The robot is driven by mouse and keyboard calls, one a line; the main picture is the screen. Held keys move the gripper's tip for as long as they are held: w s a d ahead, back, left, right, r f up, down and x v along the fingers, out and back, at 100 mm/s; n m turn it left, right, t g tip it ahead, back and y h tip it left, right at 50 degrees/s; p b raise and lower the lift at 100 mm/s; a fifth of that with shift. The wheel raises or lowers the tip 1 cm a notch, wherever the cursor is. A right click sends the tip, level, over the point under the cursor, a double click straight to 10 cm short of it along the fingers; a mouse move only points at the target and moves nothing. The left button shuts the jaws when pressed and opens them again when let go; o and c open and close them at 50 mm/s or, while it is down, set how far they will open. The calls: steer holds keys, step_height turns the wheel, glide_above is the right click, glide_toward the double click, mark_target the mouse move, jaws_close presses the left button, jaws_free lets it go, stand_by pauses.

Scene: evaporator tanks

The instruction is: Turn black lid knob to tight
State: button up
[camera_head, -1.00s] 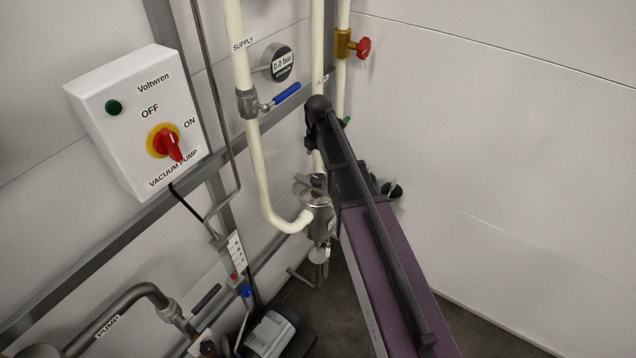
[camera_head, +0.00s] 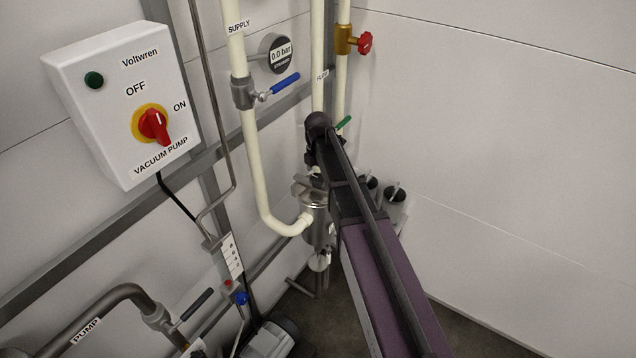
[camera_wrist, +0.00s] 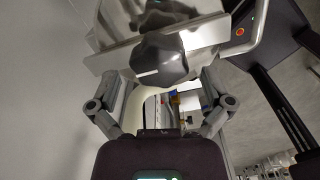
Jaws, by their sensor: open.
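In the wrist view a black lobed knob (camera_wrist: 160,60) sits on a shiny metal bar (camera_wrist: 112,60) across the top of the picture. My gripper (camera_wrist: 161,82) is open, with one grey finger on each side below the knob. The fingers look apart from the knob, but I cannot tell the depth gap. In the head view my dark and purple arm reaches toward the pipe corner and hides the gripper. I cannot read any tight mark.
In the head view a steel filter housing (camera_head: 316,218) stands left of my arm. Cream pipes (camera_head: 257,165), a blue-handled valve (camera_head: 284,84) and a red-handled valve (camera_head: 364,43) are close by. A vacuum pump switch box (camera_head: 125,100) is left. Dark round parts (camera_head: 396,194) show right of the arm.

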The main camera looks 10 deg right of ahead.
steer(key=shift+f+b, duration=0.4)
steer(key=shift+f, duration=0.25)
steer(key=c, duration=1.1)
